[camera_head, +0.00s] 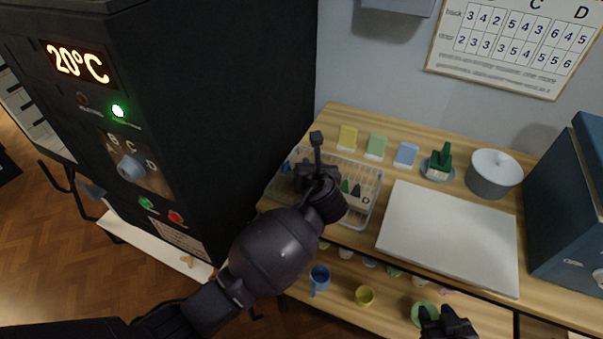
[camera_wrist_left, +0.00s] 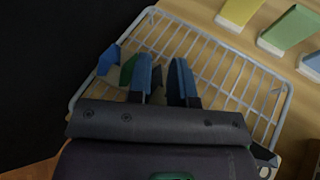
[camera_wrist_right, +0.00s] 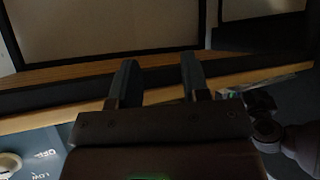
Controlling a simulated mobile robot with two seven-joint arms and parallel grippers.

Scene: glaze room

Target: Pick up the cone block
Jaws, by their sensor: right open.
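A pale cone block (camera_head: 365,203) marked D, with green cones on it, stands in the white wire basket (camera_head: 377,180). Blue cones (camera_head: 286,167) show at the basket's left end. The left wrist view shows a blue cone (camera_wrist_left: 108,60) and a green cone (camera_wrist_left: 127,70) left of the fingers; their base is mostly hidden.
A black kiln (camera_head: 210,100) rises left of the basket. A white board (camera_head: 450,235), a dish with green cones (camera_head: 438,173) and a lidded grey pot (camera_head: 493,178) are to the right. Yellow, green and blue tiles (camera_head: 376,147) line the back. Cups (camera_head: 319,277) stand on a lower shelf.

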